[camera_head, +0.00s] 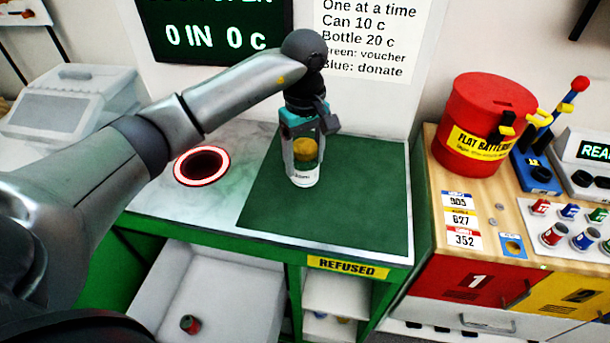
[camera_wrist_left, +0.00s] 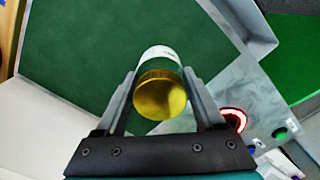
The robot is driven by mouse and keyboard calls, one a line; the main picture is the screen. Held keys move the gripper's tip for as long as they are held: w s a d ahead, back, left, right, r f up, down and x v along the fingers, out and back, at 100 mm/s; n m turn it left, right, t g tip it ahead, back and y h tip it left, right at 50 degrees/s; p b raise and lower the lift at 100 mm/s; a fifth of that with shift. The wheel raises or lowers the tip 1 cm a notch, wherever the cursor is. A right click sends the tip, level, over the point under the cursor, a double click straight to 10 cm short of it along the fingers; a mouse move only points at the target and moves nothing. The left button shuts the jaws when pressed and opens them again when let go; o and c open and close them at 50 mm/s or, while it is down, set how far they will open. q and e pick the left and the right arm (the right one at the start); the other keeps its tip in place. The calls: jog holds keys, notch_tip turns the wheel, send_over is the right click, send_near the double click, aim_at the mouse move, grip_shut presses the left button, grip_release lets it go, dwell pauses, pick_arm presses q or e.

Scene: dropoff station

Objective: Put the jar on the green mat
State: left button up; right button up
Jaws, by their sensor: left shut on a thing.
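The jar (camera_head: 304,172) has a yellow-gold lid and a white label. My left gripper (camera_head: 305,150) is shut on it from above, with a finger on each side. The jar is upright over the green mat (camera_head: 345,205), towards its left part. I cannot tell whether its base touches the mat. In the left wrist view the jar's gold lid (camera_wrist_left: 160,97) sits between the two fingers, and the green mat (camera_wrist_left: 85,50) spreads behind it. My right gripper is not in view.
A round hole with a red-lit ring (camera_head: 202,166) lies left of the mat. A red drum (camera_head: 485,125) and a wooden bench with small cans stand at the right. A white bin (camera_head: 225,290) below holds a can (camera_head: 190,324). The mat's front and right are clear.

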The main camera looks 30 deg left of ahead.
aim_at(305, 145)
pick_arm(q)
jog(key=shift+f, duration=2.9)
jog(key=shift+f, duration=0.1)
jog(key=o, duration=1.5)
notch_tip(305, 145, up, 12)
jog(key=shift+r+b, duration=0.15)
jog(key=shift+b, duration=0.3)
